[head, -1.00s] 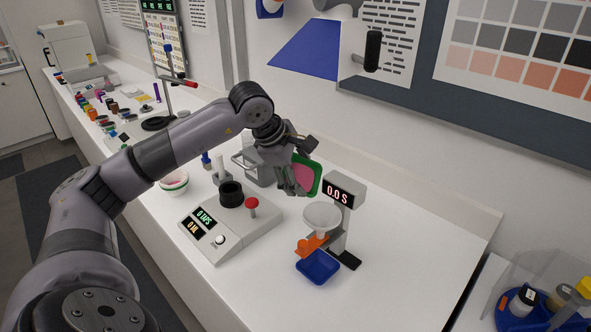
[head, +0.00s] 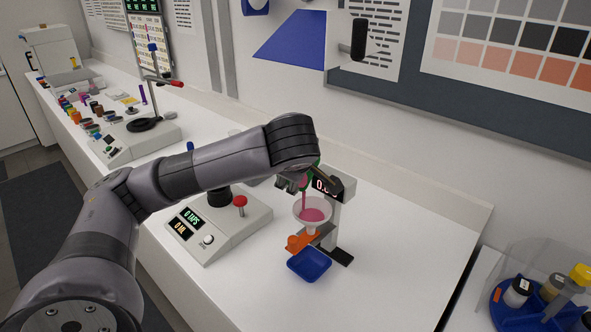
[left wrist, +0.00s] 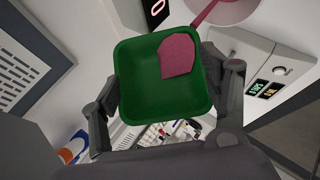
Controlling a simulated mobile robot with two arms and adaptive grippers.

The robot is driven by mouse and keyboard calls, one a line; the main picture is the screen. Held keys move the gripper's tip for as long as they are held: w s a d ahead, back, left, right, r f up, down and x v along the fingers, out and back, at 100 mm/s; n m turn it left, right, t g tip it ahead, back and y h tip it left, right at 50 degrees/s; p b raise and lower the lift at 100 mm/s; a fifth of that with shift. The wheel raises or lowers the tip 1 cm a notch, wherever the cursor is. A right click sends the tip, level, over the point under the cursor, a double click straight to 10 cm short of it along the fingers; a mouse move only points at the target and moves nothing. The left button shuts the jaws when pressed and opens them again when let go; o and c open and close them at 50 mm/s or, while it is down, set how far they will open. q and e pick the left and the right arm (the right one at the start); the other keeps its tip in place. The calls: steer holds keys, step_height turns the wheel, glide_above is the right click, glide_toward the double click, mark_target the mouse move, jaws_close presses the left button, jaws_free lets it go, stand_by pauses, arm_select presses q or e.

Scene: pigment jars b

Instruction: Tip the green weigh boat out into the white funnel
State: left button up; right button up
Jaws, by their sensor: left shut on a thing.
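My left gripper (head: 300,182) is shut on the green weigh boat (left wrist: 150,95) and holds it tilted above the white funnel. In the head view only a sliver of the boat's green rim (head: 315,166) shows behind the gripper. Some pink powder (left wrist: 177,57) lies in the boat near one edge, and most of its floor is bare. A pink stream falls from the boat into the white funnel (head: 327,206), which has pink powder (head: 313,215) inside. The funnel also shows partly in the left wrist view (left wrist: 238,10). My right gripper is not in view.
The funnel stand (head: 336,222) has a display partly hidden by my gripper, and an orange part (head: 300,242) below the funnel. A blue tray (head: 309,264) sits underneath. A device with a red knob (head: 240,201) stands left.

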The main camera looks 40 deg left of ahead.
arm_select(q)
steer(key=d+y, duration=0.1)
steer(key=d+m+t+y+p, duration=0.1)
steer(key=d+y, duration=0.1)
steer(key=shift+s+m+t+y+p, duration=0.3)
steer(key=shift+t+y, duration=0.1)
stand_by(0.7)
steer(key=shift+f, duration=0.1)
stand_by(0.8)
